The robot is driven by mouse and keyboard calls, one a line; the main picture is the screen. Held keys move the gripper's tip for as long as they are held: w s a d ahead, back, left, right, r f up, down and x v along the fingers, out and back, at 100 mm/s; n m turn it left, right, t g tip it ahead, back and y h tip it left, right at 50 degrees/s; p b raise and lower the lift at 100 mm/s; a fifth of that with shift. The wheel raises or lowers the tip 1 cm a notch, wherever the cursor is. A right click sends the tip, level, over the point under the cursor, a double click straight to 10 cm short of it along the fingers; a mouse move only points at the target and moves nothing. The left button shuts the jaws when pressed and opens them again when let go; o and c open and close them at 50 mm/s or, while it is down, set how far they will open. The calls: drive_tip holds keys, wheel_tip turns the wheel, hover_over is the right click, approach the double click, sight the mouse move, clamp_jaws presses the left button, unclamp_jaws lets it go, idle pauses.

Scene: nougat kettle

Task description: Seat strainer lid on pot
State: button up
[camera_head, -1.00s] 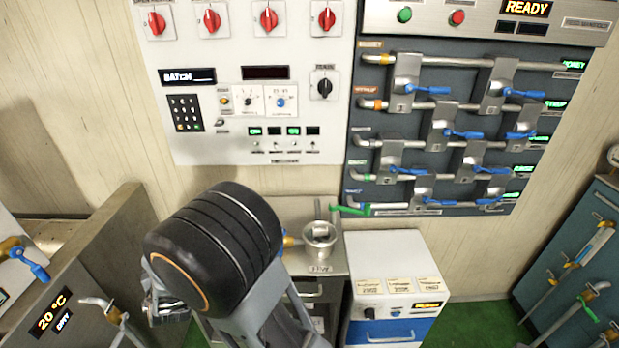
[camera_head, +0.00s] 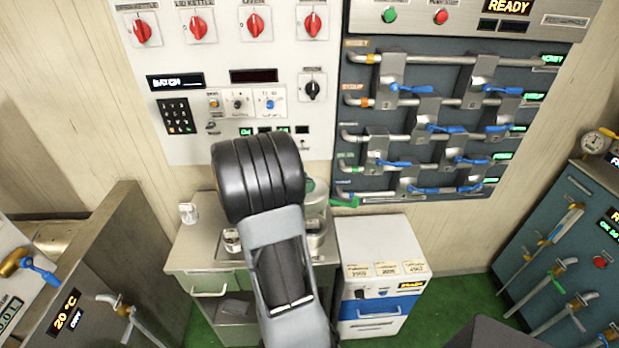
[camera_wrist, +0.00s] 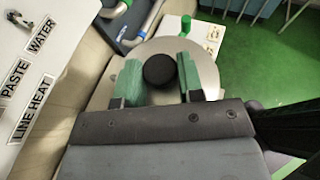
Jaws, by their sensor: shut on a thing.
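The strainer lid (camera_wrist: 207,68) is a pale round disc with a black knob (camera_wrist: 160,70) in the wrist view. My gripper (camera_wrist: 158,78) has green fingertips on both sides of the knob and is shut on it. In the head view, a grey rounded piece that looks like the lid (camera_head: 317,204) shows just right of my black wrist, with a bit of green fingertip above it. A metal pot (camera_head: 316,241) stands on the counter below it, partly hidden by my arm. I cannot tell whether the lid touches the pot; the wrist view hides the pot.
The steel counter (camera_head: 190,250) also holds a small white container (camera_head: 188,213) and another small vessel (camera_head: 232,241) left of my arm. A white cabinet (camera_head: 375,240) stands to the right. The valve panel (camera_head: 350,120) with blue handles rises behind.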

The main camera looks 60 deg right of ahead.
drive_tip(key=shift+s+d+m+g+y, duration=0.15)
drive_tip(key=shift+s+m+g, duration=0.05)
drive_tip(key=shift+s, duration=0.2)
drive_tip(key=shift+s+d+m+g+y, duration=0.1)
drive_tip(key=shift+s+m+g+y, duration=0.1)
drive_tip(key=shift+s, duration=0.15)
drive_tip(key=shift+f+b, duration=3.65)
drive_tip(key=shift+f, duration=0.9)
drive_tip(key=shift+w+a+f, duration=0.15)
drive_tip(key=shift+a+f, duration=0.05)
drive_tip(key=shift+f, duration=0.1)
drive_tip(key=shift+f+b, duration=0.9)
drive_tip(key=shift+f, duration=0.45)
idle(0.4)
drive_tip(key=o, duration=1.2)
drive_tip(key=shift+c, duration=0.2)
